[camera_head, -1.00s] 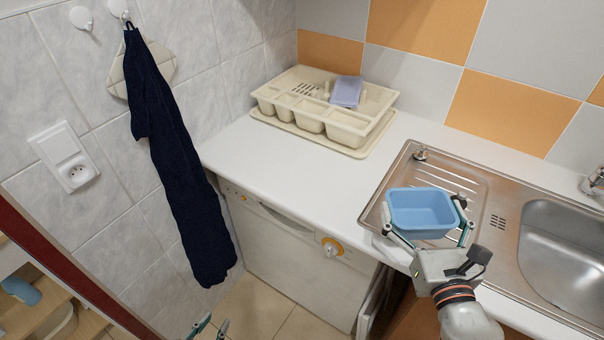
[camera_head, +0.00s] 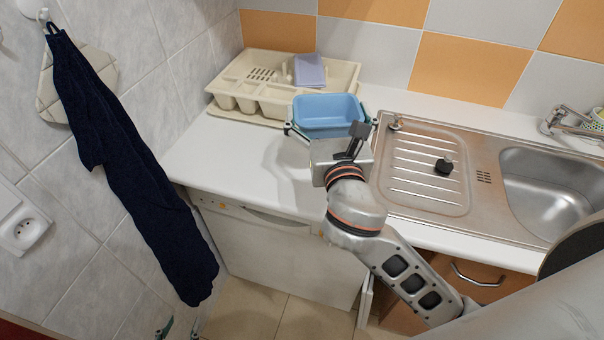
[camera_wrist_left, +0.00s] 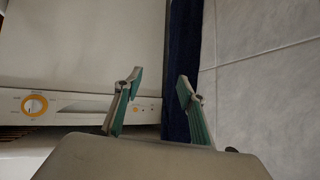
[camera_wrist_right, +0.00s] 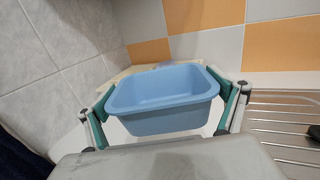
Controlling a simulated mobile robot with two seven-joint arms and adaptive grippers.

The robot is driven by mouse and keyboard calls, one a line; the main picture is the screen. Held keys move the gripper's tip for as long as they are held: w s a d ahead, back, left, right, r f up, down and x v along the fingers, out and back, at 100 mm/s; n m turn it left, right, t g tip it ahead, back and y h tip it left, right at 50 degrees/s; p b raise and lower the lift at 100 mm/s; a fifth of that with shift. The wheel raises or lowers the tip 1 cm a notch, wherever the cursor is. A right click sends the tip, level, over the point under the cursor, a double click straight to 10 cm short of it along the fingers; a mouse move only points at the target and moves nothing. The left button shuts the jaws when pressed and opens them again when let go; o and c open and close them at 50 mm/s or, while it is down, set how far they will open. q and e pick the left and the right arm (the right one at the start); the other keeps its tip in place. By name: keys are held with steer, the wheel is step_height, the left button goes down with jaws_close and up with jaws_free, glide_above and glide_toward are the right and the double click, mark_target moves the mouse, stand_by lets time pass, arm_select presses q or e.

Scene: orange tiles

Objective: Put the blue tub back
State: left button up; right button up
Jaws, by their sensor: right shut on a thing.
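The blue tub (camera_head: 328,113) is a small open rectangular container, upright and empty as far as I can see. My right gripper (camera_head: 330,128) is shut on it, with a finger at each end. In the head view the tub covers part of the cream dish rack (camera_head: 238,92); I cannot tell its exact height above the white counter. In the right wrist view the tub (camera_wrist_right: 163,100) sits between both fingers. My left gripper (camera_wrist_left: 155,88) is open and empty, low in front of the white appliance; only its tips (camera_head: 178,328) show at the head view's bottom edge.
A lilac item (camera_head: 309,70) lies in the rack. The steel sink (camera_head: 548,190) with its drainer (camera_head: 425,165) is to the right; a small black object (camera_head: 444,166) lies on the drainer. A dark blue towel (camera_head: 125,160) hangs at left. The counter (camera_head: 215,155) before the rack is clear.

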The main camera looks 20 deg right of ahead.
steer(key=a+r, duration=0.1)
steer(key=w+a+r, duration=0.1)
steer(key=r, duration=0.1)
steer(key=w+a+r, duration=0.1)
steer(key=r, duration=0.1)
steer(key=shift+a, duration=0.2)
steer(key=shift+w+a+f+b, duration=0.15)
steer(key=shift+a+b, duration=0.15)
steer(key=shift+b, duration=0.05)
step_height(320, 180, down, 19)
steer(key=b, duration=0.4)
steer(key=shift+f+b, duration=0.1)
steer(key=shift+b, duration=0.2)
arm_select(q)
steer(key=shift+h, duration=0.3)
steer(key=f, duration=0.2)
steer(key=d+f, duration=0.1)
steer(key=f, duration=0.1)
steer(key=shift+w+d, duration=0.15)
steer(key=shift+r, duration=0.1)
arm_select(e)
steer(key=o, duration=1)
steer(key=shift+f, duration=0.1)
